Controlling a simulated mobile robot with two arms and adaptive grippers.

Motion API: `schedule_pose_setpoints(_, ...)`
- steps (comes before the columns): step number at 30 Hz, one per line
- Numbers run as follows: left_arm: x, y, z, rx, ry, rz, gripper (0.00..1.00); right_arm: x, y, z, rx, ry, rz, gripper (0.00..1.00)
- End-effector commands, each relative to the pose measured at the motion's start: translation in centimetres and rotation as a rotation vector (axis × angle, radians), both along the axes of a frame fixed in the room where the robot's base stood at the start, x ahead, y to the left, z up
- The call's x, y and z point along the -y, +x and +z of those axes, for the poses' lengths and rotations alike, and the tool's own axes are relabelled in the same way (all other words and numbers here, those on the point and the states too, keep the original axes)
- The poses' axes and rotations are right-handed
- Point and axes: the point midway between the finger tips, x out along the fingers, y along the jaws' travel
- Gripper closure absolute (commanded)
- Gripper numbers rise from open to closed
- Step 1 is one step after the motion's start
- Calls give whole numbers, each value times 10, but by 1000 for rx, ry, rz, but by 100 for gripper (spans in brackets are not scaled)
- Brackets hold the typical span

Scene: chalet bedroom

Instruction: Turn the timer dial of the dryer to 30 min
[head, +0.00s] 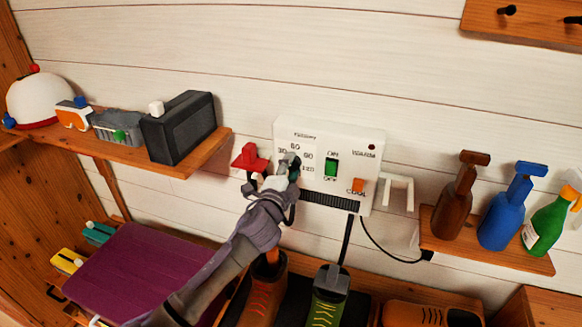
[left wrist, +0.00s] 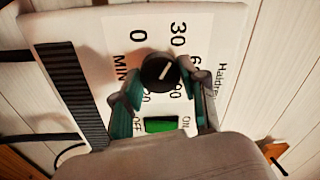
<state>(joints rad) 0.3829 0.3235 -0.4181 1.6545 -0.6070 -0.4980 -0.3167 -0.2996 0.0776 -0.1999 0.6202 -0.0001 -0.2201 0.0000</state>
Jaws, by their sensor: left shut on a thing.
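The dryer (head: 347,138) is a white box on the plank wall, with a timer scale at its left side. In the left wrist view its face (left wrist: 85,25) appears turned sideways. The black timer dial (left wrist: 154,80) has a white pointer line that slants toward the upper right, between the printed 30 and 60. My left gripper (head: 289,172) is at the dial and hides most of it in the head view. In the wrist view the gripper's fingertips (left wrist: 164,86) are on both sides of the dial, shut on it. My right gripper is not in view.
Beside the dial are a green ON/OFF switch (head: 331,168) and an orange WARM/COOL switch (head: 357,186). A red hook (head: 250,157) is at the dryer's left and a white holder (head: 399,190) at its right. Shoes (head: 328,300) stand below. Shelves flank the dryer.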

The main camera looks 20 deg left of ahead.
Motion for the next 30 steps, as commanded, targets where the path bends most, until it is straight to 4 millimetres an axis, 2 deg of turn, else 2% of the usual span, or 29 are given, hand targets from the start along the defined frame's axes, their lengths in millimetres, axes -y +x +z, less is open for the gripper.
schedule_pose_setpoints(11,0,0,-1,-1,3,0,92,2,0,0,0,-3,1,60)
schedule_pose_setpoints(12,0,0,-1,-1,3,0,52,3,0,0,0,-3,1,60)
schedule_pose_setpoints(16,0,0,-1,-1,2,0,32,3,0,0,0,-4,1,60)
schedule_pose_setpoints(26,0,-2,-1,-1,2,0,32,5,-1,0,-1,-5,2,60)
schedule_pose_setpoints(30,0,-17,-2,-2,2,-1,32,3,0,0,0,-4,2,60)
